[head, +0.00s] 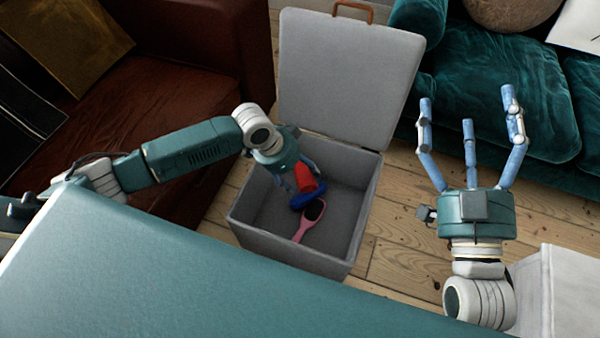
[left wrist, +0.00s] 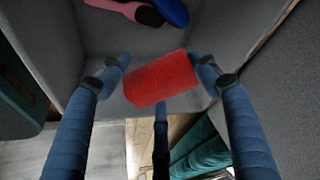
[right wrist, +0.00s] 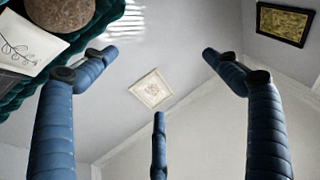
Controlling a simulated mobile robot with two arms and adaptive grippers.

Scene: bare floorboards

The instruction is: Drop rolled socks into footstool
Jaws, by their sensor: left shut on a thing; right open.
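The grey footstool (head: 290,257) stands open on the floor with its lid (head: 350,75) tilted up at the back. My left gripper (head: 300,178) reaches into its opening from the left, shut on red rolled socks (head: 306,177). The red roll (left wrist: 160,78) lies across between the fingers in the left wrist view, above the inside of the footstool. A blue rounded item (head: 309,194) and a pink hairbrush (head: 311,216) lie inside; the red roll and fingers partly hide the blue item. My right gripper (head: 470,120) is open and empty, fingers pointing up, to the right of the footstool.
A brown leather sofa (head: 180,85) stands on the left and a green velvet sofa (head: 490,85) at the back right. A white piece of furniture (head: 565,290) is at the lower right. Bare floorboards (head: 400,235) lie right of the footstool.

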